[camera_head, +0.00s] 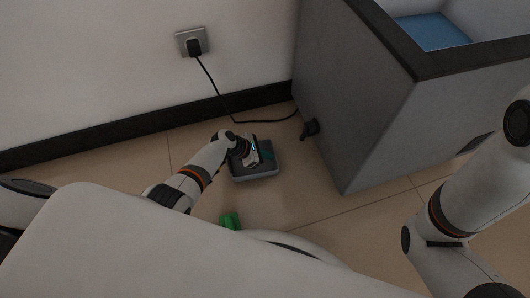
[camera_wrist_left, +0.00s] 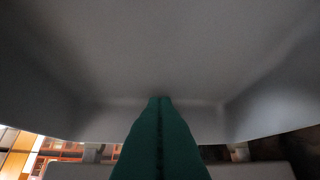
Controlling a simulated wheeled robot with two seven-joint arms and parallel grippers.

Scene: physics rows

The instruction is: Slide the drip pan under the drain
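The drip pan (camera_head: 255,177) is a shallow dark grey tray on the tiled floor, left of the tank. The drain (camera_head: 311,128) is a small black spout low on the tank's left side; the pan lies left of and nearer than it, apart from it. My left gripper (camera_head: 267,155) is down at the pan, its body covering part of it. In the left wrist view, its teal fingers (camera_wrist_left: 160,125) are together over the pan's grey inside (camera_wrist_left: 160,60). Whether they touch the pan, I cannot tell. My right gripper is out of view.
The large grey tank (camera_head: 370,110) with a dark rim holds blue water (camera_head: 433,32). A black cord (camera_head: 212,88) runs from a wall socket (camera_head: 191,42) along the floor to the tank. A green object (camera_head: 230,220) lies near my base. Floor between pan and tank is clear.

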